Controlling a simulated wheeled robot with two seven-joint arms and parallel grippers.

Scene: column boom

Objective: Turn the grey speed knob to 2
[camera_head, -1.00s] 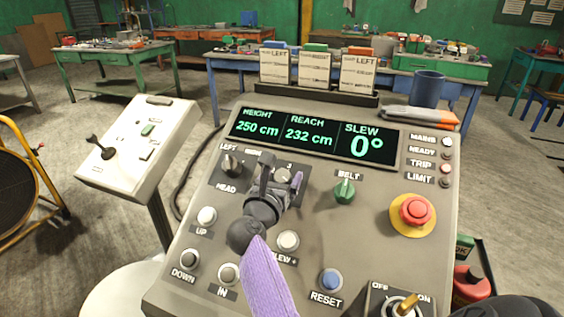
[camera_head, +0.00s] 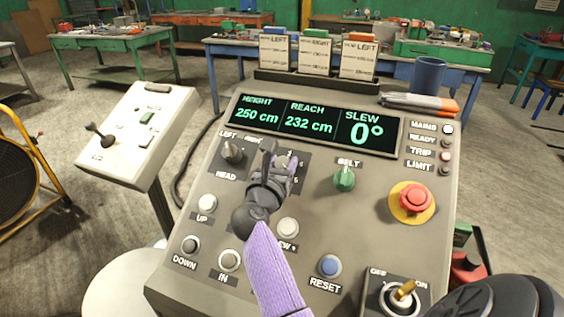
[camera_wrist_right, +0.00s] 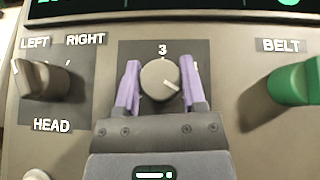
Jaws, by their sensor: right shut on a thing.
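The grey speed knob (camera_wrist_right: 158,78) is a round dial on a dark plate, with the number 3 above it in the right wrist view. Its pale pointer line aims to the lower right in that view. My right gripper (camera_wrist_right: 161,84) has its two purple fingers on either side of the knob and is shut on it. In the head view my right gripper (camera_head: 278,163) comes from below on a purple arm and hides most of the knob and its scale. My left gripper is not in view.
The HEAD switch (camera_head: 232,151) is left of the gripper and the green BELT knob (camera_head: 344,178) is right of it. White buttons, including UP (camera_head: 207,203), lie below. A red stop button (camera_head: 413,198) is at the right. The display (camera_head: 315,124) reads SLEW 0°.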

